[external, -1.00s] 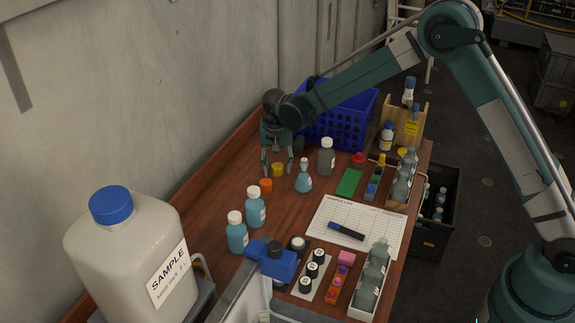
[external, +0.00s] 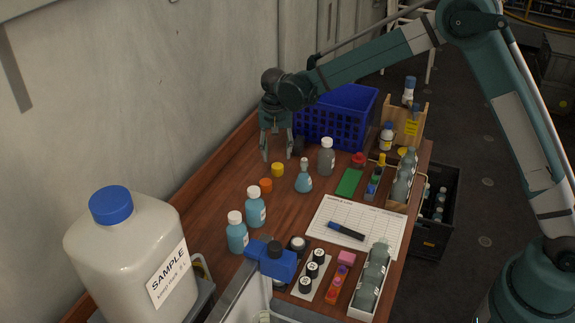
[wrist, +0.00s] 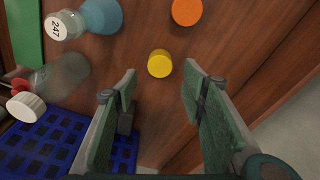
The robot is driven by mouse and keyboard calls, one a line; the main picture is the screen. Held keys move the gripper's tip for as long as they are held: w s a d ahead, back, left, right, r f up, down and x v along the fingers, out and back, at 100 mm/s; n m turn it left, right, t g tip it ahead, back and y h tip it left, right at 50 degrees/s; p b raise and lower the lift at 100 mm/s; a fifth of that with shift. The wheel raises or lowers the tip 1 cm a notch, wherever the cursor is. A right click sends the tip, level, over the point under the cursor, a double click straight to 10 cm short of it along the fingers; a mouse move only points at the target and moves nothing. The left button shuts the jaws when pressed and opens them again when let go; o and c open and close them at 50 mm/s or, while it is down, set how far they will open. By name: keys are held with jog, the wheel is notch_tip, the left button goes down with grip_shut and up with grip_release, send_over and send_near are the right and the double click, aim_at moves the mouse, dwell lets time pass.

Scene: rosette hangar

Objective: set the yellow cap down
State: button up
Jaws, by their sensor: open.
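The yellow cap (external: 278,169) stands on the wooden bench top, just behind an orange cap (external: 265,185). In the wrist view the yellow cap (wrist: 160,64) lies beyond the fingertips, and nothing touches it. My gripper (external: 277,157) is open and empty, a little above the bench near the yellow cap. In the wrist view its two fingers (wrist: 160,85) are spread wide apart with bare wood between them.
A blue crate (external: 338,118) stands behind and right of my gripper. A grey bottle (external: 326,157) and a blue flask (external: 303,178) stand to the right. Two blue bottles (external: 256,207) stand nearer the front. Bare wood lies around the caps.

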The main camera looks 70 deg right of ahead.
aim_at(277, 169)
jog(key=shift+s+a+r, duration=0.1)
jog(key=shift+a+r, duration=0.05)
jog(key=shift+r, duration=1)
jog(key=shift+a+r, duration=0.1)
jog(key=shift+r, duration=1.05)
jog(key=s+a+r+n+t, duration=0.2)
jog(key=s+a+r+n, duration=0.1)
jog(key=s+a+r, duration=0.65)
jog(key=s+a+r+n+t, duration=0.1)
jog(key=s+a+r+n, duration=0.45)
jog(key=s+r, duration=0.7)
jog(key=s+a+f+n+t, duration=0.1)
jog(key=s+a, duration=0.3)
jog(key=s, duration=0.5)
jog(key=s+a+f+n+t+y, duration=0.1)
jog(key=s+a, duration=0.3)
jog(key=s, duration=0.5)
jog(key=s+a+n+t, duration=0.1)
jog(key=s+a+n, duration=0.2)
jog(key=s, duration=0.6)
jog(key=shift+s+a+f+t, duration=0.35)
jog(key=shift+a+f+t, duration=0.05)
jog(key=shift+a, duration=0.15)
